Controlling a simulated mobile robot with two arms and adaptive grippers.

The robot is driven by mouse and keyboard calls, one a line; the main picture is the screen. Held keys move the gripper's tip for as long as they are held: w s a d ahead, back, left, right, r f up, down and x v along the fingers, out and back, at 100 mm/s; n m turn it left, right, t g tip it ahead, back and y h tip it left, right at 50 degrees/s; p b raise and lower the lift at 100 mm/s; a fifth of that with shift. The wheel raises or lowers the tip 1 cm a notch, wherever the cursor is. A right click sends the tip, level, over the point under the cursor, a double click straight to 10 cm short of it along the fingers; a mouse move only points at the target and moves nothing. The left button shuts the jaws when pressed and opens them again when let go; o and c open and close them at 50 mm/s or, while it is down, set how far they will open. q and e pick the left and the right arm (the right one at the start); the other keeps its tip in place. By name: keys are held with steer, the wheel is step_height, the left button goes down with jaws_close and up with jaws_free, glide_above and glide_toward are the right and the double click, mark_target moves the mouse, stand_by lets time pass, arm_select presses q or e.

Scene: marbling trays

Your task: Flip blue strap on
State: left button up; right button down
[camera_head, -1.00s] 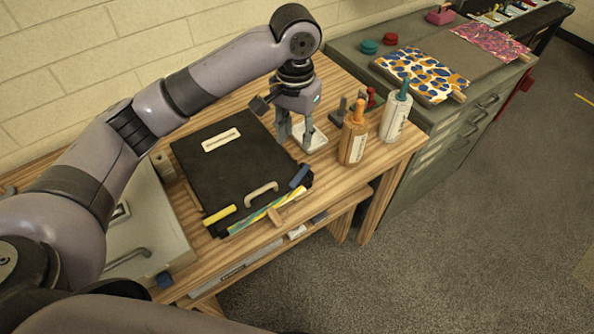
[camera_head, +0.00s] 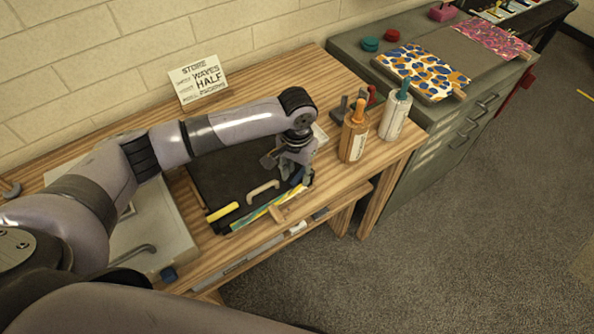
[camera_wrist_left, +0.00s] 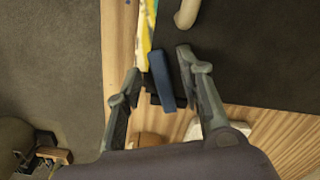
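The black portfolio (camera_head: 225,170) lies flat on the wooden table, with a tan handle (camera_head: 262,191) at its front edge. The blue strap (camera_wrist_left: 161,82) sits at the portfolio's right front corner and shows clearly in the left wrist view. A yellow strap (camera_head: 222,211) is at the left front corner. My left gripper (camera_head: 296,176) is over the right front corner and partly hides the blue strap in the head view. In the left wrist view its fingers (camera_wrist_left: 157,66) are spread, one on each side of the blue strap. I cannot tell whether they touch it. My right gripper is not in view.
Patterned paper edges (camera_head: 262,211) stick out along the portfolio's front. An orange bottle (camera_head: 353,142) and a white bottle (camera_head: 392,120) stand to the right. A grey tray (camera_head: 165,235) is at the left, a sign (camera_head: 197,80) at the back.

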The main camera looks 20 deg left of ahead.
arm_select(q)
jaws_close()
stand_by(0.4)
stand_by(0.4)
